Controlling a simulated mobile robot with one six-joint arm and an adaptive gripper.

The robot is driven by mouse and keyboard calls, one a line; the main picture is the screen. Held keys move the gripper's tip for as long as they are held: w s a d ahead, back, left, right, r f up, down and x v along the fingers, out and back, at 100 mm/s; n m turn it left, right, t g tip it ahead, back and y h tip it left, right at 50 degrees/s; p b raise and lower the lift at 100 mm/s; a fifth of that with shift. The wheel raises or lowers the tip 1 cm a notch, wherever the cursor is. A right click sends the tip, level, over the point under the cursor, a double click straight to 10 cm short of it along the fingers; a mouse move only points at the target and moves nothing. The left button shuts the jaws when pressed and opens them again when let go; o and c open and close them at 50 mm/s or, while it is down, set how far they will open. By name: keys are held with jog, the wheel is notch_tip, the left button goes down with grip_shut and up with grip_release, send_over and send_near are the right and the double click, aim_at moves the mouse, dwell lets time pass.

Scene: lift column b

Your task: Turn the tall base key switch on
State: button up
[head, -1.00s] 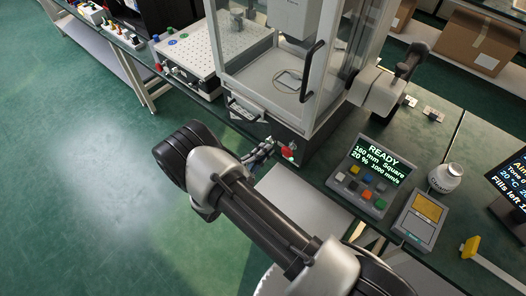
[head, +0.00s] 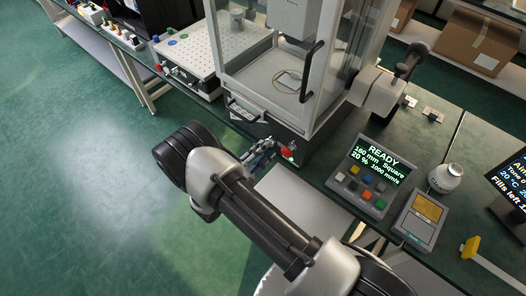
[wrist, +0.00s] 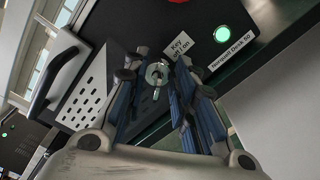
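The tall base key switch (wrist: 157,74) shows in the wrist view as a round metal lock with a key in it, on the dark base panel. A "Key off/on" label sits just beside it. My gripper (wrist: 155,82) is in front of it, with its blue-grey fingers on either side of the key and gaps showing, so it looks open. I cannot tell whether a fingertip touches the key. In the head view my gripper (head: 264,152) is at the front of the base, and the key is hidden.
A lit green lamp (wrist: 222,34) is beside the switch, with part of a red button at the top edge. In the head view, the clear-walled cabinet (head: 270,75) stands above the base. A control panel reading READY (head: 370,172) is to the right.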

jog(key=v, duration=1.2)
jog(key=shift+r, duration=0.1)
jog(key=s+d+r+m+g+y, duration=0.1)
jog(key=d+r+m+g, duration=0.3)
jog(key=d+r+g, duration=0.4)
jog(key=s+d+r+m+g, duration=0.1)
jog(key=d+r+m+g, duration=0.35)
jog(key=r, duration=0.55)
jog(key=s+d+r+m+t+y, duration=0.2)
jog(key=s+d+r+m+y, duration=0.1)
jog(key=s+r+y, duration=0.3)
jog(key=s+d+r+m+t+y, duration=0.2)
jog(key=s+r+y, duration=0.3)
jog(key=s+r, duration=0.3)
jog(key=shift+s+d+m+y, duration=0.4)
jog(key=shift+s+d+m, duration=0.1)
jog(key=shift+s+m, duration=0.15)
